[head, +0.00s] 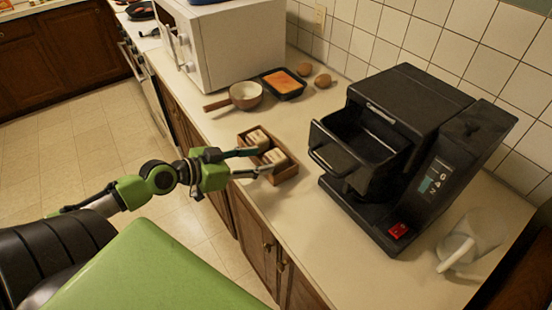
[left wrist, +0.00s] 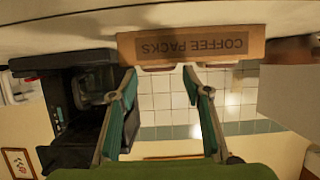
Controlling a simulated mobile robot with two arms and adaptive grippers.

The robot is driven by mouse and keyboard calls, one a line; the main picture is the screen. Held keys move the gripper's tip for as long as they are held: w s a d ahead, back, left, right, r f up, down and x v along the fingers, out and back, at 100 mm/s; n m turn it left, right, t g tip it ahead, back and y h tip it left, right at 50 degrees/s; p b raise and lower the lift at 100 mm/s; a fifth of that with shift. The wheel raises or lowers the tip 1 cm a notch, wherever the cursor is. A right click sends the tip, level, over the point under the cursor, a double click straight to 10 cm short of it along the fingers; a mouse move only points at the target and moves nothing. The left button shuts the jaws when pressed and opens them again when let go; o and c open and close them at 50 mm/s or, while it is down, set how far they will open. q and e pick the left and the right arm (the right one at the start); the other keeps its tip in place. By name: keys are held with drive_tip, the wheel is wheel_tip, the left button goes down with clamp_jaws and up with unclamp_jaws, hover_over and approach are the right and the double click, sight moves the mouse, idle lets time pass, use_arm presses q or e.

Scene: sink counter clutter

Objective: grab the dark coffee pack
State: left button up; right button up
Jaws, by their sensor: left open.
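A small brown wooden box (head: 287,174) stands near the counter's front edge. It holds light cream packs (head: 274,156). No dark pack can be made out in it; part of its inside is hidden behind my fingers. In the left wrist view, which is upside down, the box's front (left wrist: 192,44) reads "COFFEE PACKS", and the edges of packs just show past its rim. My left gripper (head: 264,160) is open, its fingers reaching to the box from the front-left. In the wrist view the open fingers (left wrist: 160,76) point at the box, with nothing between them. My right gripper is not in view.
A black coffee machine (head: 410,120) stands right of the box. Behind the box are a pan (head: 246,95), a black tray with orange contents (head: 283,83), brown round items (head: 322,81) and a white microwave (head: 235,45). A clear jug (head: 470,240) stands at far right.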

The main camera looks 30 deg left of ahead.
sight(270, 158)
use_arm(q)
drive_tip(key=shift+w+d+f, duration=0.2)
drive_tip(key=shift+w, duration=0.35)
drive_tip(key=shift+w+d+p, duration=0.2)
drive_tip(key=shift+w+p, duration=0.2)
drive_tip(key=shift+p, duration=0.1)
drive_tip(key=p+x, duration=0.1)
drive_tip(key=x, duration=0.3)
drive_tip(key=shift+w+d+p, duration=0.1)
drive_tip(key=shift+p, duration=0.3)
drive_tip(key=shift+f, duration=0.1)
drive_tip(key=c, duration=0.5)
drive_tip(key=shift+c, duration=0.2)
